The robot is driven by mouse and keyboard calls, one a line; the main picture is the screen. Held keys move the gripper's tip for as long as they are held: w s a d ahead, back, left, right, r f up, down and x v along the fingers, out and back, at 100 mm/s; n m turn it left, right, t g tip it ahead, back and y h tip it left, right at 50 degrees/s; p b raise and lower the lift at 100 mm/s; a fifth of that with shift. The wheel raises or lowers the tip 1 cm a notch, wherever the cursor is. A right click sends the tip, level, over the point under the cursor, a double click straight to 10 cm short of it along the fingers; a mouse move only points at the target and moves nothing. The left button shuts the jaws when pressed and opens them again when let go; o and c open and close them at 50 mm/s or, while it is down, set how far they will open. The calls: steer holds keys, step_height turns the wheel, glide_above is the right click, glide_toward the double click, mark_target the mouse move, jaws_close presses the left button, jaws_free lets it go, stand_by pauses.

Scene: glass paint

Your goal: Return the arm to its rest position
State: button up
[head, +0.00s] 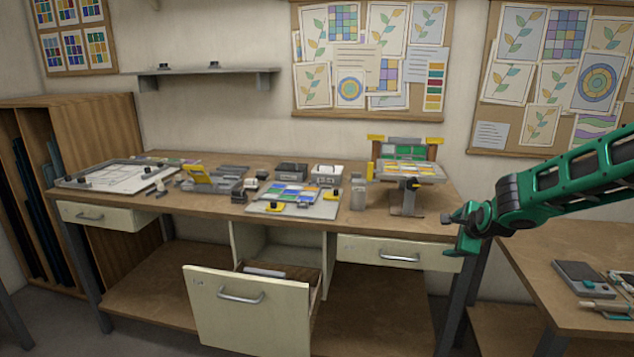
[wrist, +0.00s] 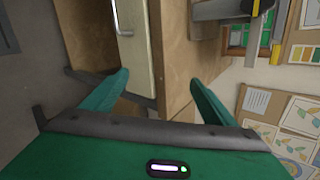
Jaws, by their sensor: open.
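My arm (head: 590,175), green with dark joints, reaches in from the right edge of the head view. My gripper (head: 459,233) is open and appears empty, in front of the right end of the workbench in the picture. In the wrist view, the two green fingers (wrist: 162,92) stand well apart with nothing between them but the bench's edge and drawer front behind. The wrist picture is turned on its side.
The workbench (head: 215,207) carries a yellow-and-grey stand (head: 408,172) and several tools. Its lower middle drawer (head: 250,312) is pulled out. A side table (head: 560,250) with small devices stands at the right, below my arm. A wall shelf (head: 206,73) is at the back.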

steer(key=s+d+r+n+g+h, duration=0.1)
steer(key=s+d+n+g, duration=0.15)
steer(key=s, duration=0.65)
steer(key=s+d+n+g, duration=0.15)
steer(key=s+n, duration=0.25)
steer(key=s, duration=0.5)
steer(key=s+d+r+n+g+h, duration=0.1)
steer(key=s+n+g, duration=0.2)
steer(key=s, duration=0.7)
steer(key=s+a+n+g+y, duration=0.1)
steer(key=s+a+n, duration=0.1)
steer(key=s, duration=0.9)
steer(key=s+a+n+g+y, duration=0.2)
steer(key=s+n, duration=0.2)
steer(key=s, duration=0.6)
steer(key=shift+s+r, duration=0.4)
steer(key=shift+r, duration=0.05)
steer(key=shift+w+f, duration=0.25)
steer(key=shift+w, duration=0.4)
steer(key=shift+c, duration=0.3)
